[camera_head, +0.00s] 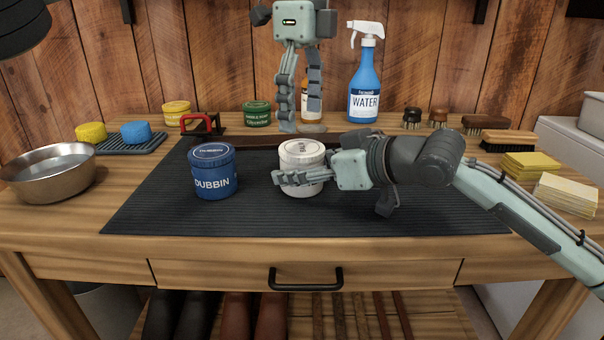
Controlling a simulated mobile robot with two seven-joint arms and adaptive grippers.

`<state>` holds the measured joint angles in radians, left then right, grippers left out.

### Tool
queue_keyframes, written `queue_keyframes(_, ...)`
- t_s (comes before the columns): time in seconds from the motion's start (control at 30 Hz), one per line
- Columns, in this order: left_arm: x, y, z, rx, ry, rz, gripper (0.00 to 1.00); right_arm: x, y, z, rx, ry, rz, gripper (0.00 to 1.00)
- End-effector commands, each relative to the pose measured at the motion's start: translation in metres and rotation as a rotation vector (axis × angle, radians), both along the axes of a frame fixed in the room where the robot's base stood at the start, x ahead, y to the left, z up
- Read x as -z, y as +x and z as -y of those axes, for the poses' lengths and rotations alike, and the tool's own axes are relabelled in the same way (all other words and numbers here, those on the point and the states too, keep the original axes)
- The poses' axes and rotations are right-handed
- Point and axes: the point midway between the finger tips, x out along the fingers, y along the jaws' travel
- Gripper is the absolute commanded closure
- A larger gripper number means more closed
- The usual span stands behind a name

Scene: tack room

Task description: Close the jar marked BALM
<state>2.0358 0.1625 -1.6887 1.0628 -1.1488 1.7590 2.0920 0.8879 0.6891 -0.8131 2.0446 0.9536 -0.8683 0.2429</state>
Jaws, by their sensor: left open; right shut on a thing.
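A white jar (299,187) stands upright on the dark mat, right of the blue DUBBIN jar (214,182). Its front label is mostly hidden by my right gripper, so I cannot read BALM there. A white top (302,148) with small dark print is on it; I cannot tell how firmly it sits. My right gripper (300,178) comes in from the right and is shut on the white jar's body. My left gripper (302,116) points down, open and empty, behind the white jar and apart from it.
A blue WATER spray bottle (364,92) and an amber bottle (312,106) stand at the back near my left gripper. A metal bowl (48,181) is at left. The front mat (160,208) has free room.

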Motion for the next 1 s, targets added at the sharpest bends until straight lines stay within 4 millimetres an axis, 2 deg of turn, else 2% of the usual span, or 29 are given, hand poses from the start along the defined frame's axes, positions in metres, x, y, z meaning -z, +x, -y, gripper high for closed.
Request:
queue_keyframes(0.1,0.019,0.0,0.0,0.002,0.0,-0.001,0.19,0.001,-0.001,0.0,-0.001,0.0,-0.003,1.0)
queue_keyframes(0.3,0.04,0.0,0.0,0.0,0.0,0.0,0.19,0.001,-0.001,-0.001,-0.001,0.0,-0.003,1.0)
queue_keyframes(0.67,0.045,0.0,0.0,0.0,-0.001,0.001,0.19,0.001,-0.001,0.0,-0.001,0.0,-0.003,1.0)
queue_keyframes(1.0,0.045,0.0,0.0,0.0,0.0,0.0,0.58,0.001,-0.001,0.0,-0.001,0.0,-0.003,1.0)
